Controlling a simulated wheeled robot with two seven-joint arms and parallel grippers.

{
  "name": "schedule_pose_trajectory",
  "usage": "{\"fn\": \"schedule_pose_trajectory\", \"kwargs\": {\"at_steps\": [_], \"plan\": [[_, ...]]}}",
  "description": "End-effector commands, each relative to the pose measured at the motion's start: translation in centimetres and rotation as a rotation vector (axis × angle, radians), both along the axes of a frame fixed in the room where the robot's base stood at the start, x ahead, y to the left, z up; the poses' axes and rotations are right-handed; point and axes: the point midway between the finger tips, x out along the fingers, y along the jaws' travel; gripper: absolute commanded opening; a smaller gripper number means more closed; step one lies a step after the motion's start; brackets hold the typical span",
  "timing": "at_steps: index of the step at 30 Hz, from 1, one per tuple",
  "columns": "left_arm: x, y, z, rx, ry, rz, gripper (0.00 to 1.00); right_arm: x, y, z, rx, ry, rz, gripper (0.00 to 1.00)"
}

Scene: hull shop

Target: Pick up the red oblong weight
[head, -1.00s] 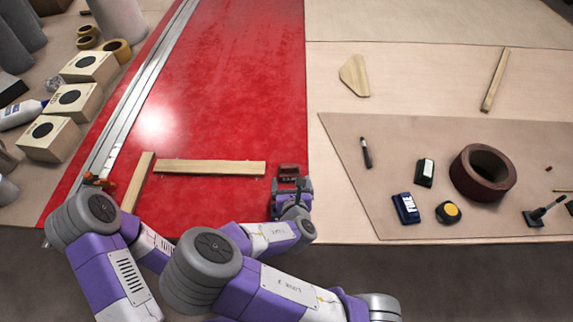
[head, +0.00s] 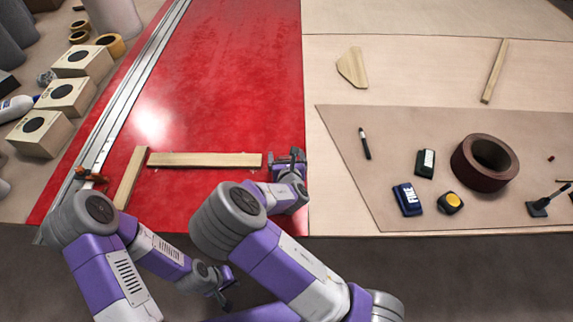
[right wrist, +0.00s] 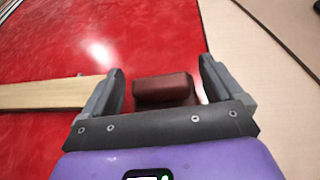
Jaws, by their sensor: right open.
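The red oblong weight (right wrist: 162,90) is a dark red block seen in the right wrist view, lying at the right side of the red sheet. It sits between the two fingers of my right gripper (right wrist: 161,76), which is open, with a gap on each side. In the head view my right gripper (head: 289,160) is over the weight's spot and hides it. My left gripper (head: 225,288) hangs low in front of the table edge, away from the weight; its jaw opening is too unclear to read.
A wooden strip (head: 205,160) lies just left of my right gripper. Another strip (head: 131,178) lies farther left, near a metal rail (head: 130,85). To the right are a tape measure (head: 450,203), a blue box (head: 408,200) and a brown ring (head: 461,172). The red sheet (head: 235,80) behind is clear.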

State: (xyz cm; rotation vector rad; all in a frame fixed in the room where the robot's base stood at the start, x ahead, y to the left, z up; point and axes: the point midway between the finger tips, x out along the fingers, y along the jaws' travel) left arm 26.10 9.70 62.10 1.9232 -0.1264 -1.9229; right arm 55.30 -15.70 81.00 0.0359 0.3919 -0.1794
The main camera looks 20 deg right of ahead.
Motion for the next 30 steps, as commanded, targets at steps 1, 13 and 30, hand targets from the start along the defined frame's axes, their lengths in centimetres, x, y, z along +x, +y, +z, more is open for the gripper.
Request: {"fn": "schedule_pose_trajectory", "kwargs": {"at_steps": [1, 13, 30], "plan": [[-0.01, 0.0, 0.03, 0.0, 0.0, 0.0, 0.0, -0.01, 0.01, 0.04, 0.0, 0.0, 0.0, 0.94], [-0.01, 0.0, 0.03, 0.0, 0.0, 0.0, 0.0, -0.04, 0.02, 0.04, 0.0, 0.0, 0.0, 0.46], [-0.01, -0.01, 0.19, 0.0, 0.0, 0.0, 0.0, 0.05, 0.03, 0.55, 0.0, -0.005, 0.001, 0.0]]}}
